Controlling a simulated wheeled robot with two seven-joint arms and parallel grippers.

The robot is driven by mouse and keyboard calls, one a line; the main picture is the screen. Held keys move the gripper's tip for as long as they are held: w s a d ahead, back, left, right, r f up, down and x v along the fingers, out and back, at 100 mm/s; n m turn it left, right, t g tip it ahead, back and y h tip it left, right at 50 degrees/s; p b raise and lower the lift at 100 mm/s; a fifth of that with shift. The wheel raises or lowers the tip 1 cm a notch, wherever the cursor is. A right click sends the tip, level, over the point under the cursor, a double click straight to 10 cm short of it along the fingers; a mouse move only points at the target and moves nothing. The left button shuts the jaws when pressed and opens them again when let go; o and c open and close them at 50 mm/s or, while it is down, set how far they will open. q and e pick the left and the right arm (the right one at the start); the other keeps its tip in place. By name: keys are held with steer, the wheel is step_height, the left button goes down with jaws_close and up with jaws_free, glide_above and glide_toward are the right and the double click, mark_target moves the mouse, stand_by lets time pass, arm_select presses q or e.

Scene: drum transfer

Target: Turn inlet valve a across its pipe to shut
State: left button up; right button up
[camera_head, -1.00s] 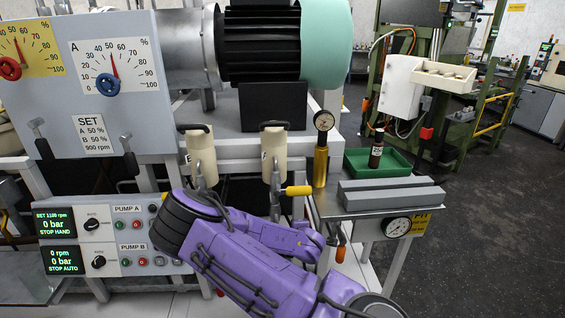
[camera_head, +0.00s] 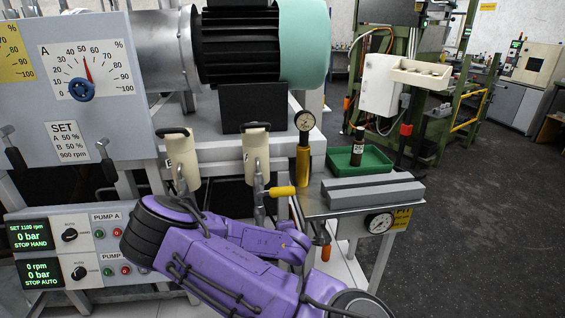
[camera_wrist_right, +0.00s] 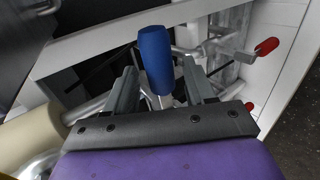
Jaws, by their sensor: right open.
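A blue lever handle (camera_wrist_right: 155,60) on a metal stem stands between the fingers of my right gripper (camera_wrist_right: 159,68) in the right wrist view. I take it for inlet valve a; no label shows. The fingers are open, one on each side of the handle, with a gap visible around it. The pipe under the handle is largely hidden by the gripper, so I cannot tell the lever's angle to it. In the head view my purple right arm crosses low in front of the rig, and its fingers are hidden. My left gripper is in neither view.
Red handles (camera_wrist_right: 267,46) lie to the right and a cream cylinder (camera_wrist_right: 28,138) to the left in the wrist view. Cream canisters (camera_head: 181,161), a yellow-handled lever (camera_head: 283,191), a pump panel (camera_head: 65,250) and a green tray (camera_head: 374,158) surround the arm. Open floor is at right.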

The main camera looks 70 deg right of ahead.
steer(key=p+v, duration=0.4)
steer(key=v, duration=0.5)
stand_by(0.3)
